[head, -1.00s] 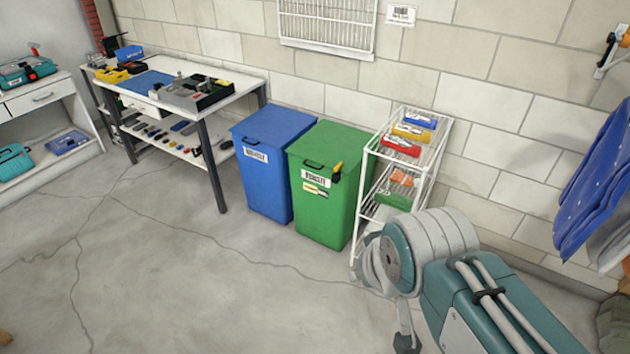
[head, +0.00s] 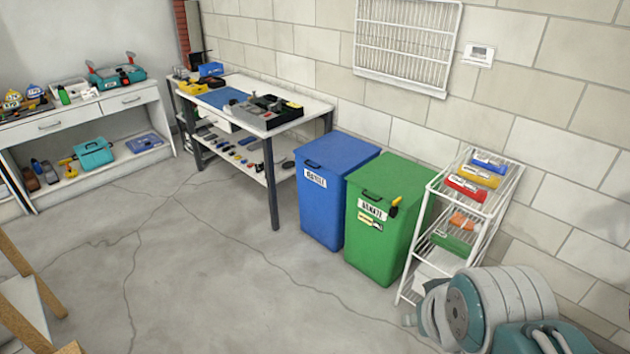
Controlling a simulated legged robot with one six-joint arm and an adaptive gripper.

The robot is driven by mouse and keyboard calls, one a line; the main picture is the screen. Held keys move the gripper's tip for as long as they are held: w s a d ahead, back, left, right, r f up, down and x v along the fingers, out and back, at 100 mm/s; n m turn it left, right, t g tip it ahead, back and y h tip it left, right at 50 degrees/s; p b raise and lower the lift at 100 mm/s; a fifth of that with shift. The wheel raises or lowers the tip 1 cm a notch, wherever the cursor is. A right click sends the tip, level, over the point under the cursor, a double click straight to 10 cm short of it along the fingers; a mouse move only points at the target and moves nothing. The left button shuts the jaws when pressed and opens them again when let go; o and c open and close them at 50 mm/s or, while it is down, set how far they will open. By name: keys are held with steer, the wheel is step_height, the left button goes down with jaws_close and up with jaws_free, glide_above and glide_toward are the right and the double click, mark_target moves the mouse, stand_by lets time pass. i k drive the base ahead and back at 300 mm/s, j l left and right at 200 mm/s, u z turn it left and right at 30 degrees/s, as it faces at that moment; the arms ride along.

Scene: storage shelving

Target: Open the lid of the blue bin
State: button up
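The blue bin (head: 324,200) stands upright on the floor against the wall, right of the workbench. Its lid (head: 342,153) is closed, with a dark handle at the front edge and a white label below. My arm shows at the bottom right, in front of the wire rack and apart from the blue bin. My gripper (head: 433,316) seems to show only in part at the left end of the arm. Its fingers are mostly hidden, so I cannot tell whether it is open or shut.
A closed green bin (head: 381,235) stands close on the blue bin's right. A white wire rack (head: 432,236) is beyond it. The workbench (head: 275,190) stands left of the blue bin. A wooden piece (head: 17,256) is at the lower left. The floor before the bins is clear.

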mark_target(337, 152)
steer(key=i+j+u, duration=0.25)
steer(key=i, duration=0.75)
steer(key=i+u, duration=0.25)
steer(key=i, duration=0.8)
steer(key=i+l+u, duration=0.25)
steer(key=i, duration=0.75)
steer(key=j, duration=0.1)
